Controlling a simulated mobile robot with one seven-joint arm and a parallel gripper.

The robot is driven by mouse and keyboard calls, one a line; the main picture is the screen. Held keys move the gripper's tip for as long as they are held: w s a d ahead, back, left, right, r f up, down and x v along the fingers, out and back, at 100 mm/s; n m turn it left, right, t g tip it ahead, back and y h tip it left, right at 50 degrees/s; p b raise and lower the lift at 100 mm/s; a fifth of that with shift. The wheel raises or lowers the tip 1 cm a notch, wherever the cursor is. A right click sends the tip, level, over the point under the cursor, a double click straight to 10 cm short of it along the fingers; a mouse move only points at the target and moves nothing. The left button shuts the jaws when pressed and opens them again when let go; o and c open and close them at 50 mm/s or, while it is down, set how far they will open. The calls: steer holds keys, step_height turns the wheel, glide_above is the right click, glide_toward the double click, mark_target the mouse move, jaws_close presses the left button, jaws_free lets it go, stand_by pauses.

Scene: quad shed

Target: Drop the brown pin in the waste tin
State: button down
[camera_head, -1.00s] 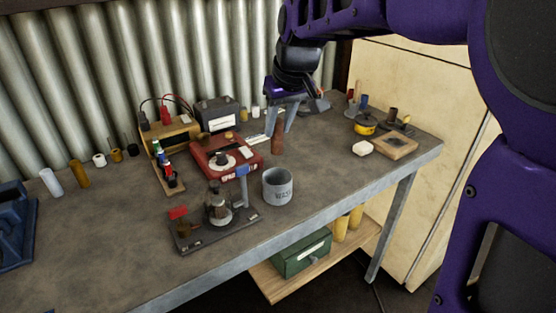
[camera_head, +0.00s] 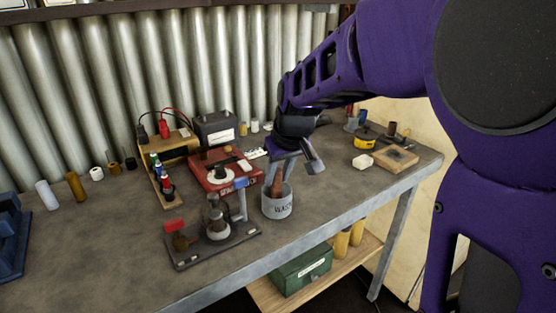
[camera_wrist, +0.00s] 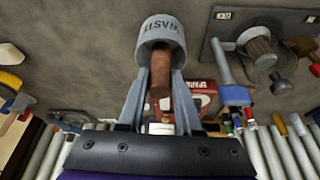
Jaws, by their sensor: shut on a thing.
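The brown pin (camera_head: 277,181) is held upright between the fingers of my gripper (camera_head: 281,172), which is shut on it. In the head view the pin's lower end is at the mouth of the grey waste tin (camera_head: 277,206); I cannot tell how far inside it is. In the wrist view the pin (camera_wrist: 161,72) shows between the two grey fingers (camera_wrist: 158,95), and its far end overlaps the tin's opening. The tin (camera_wrist: 163,32) bears the lettering "WAST" and stands upright on the bench.
A dark fixture with a blue-topped post (camera_head: 213,232) stands close left of the tin. A red box (camera_head: 222,172) is behind it. A wooden block (camera_head: 396,159) and a yellow tin (camera_head: 364,138) lie to the right. Bench in front of the tin is clear.

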steer(key=shift+f+b, duration=0.4)
steer(key=shift+f, duration=0.15)
steer(key=c, duration=0.6)
jaws_free()
